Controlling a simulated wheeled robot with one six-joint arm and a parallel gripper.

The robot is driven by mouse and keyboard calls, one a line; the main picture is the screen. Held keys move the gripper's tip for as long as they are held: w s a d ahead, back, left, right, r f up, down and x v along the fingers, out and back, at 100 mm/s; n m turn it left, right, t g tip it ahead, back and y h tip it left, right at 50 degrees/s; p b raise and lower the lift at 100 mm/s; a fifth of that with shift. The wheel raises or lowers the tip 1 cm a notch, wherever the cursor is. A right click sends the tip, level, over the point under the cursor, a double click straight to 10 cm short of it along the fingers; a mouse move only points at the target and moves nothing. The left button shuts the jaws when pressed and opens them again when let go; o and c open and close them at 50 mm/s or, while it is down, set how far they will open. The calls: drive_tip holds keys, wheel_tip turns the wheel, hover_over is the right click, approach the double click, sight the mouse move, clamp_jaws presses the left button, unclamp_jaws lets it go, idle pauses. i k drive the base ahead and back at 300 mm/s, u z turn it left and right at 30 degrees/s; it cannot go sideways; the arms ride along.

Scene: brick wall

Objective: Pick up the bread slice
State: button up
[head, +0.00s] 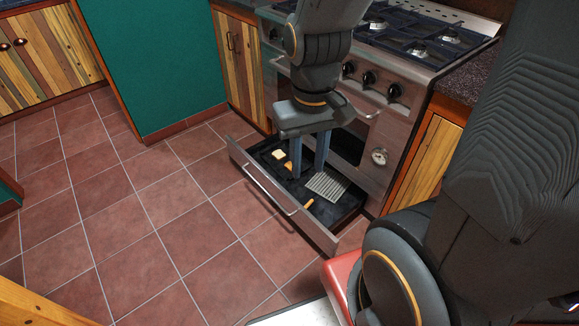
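My gripper (309,172) points down over the open drawer (262,192) below the oven. Its two blue-grey fingers are apart, with no object visible between them. A small pale yellow piece (278,155) lies in the drawer, left of the fingers; it looks like the bread slice, but it is too small to be sure. A small orange-brown piece (288,165) sits just beside it, close to the left finger. I cannot tell whether the finger touches it or whether it is part of the same thing.
A grey slotted rack or utensil (327,186) lies in the drawer, right of the fingers, near an orange handle-like piece (309,203). The stove (385,110) rises behind, and the drawer front stands out over the tiles. The tiled floor (150,215) at left is clear.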

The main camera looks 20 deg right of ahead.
sight(288, 165)
drive_tip(key=u, duration=1.05)
drive_tip(key=i, duration=1.55)
drive_tip(key=z, duration=2.65)
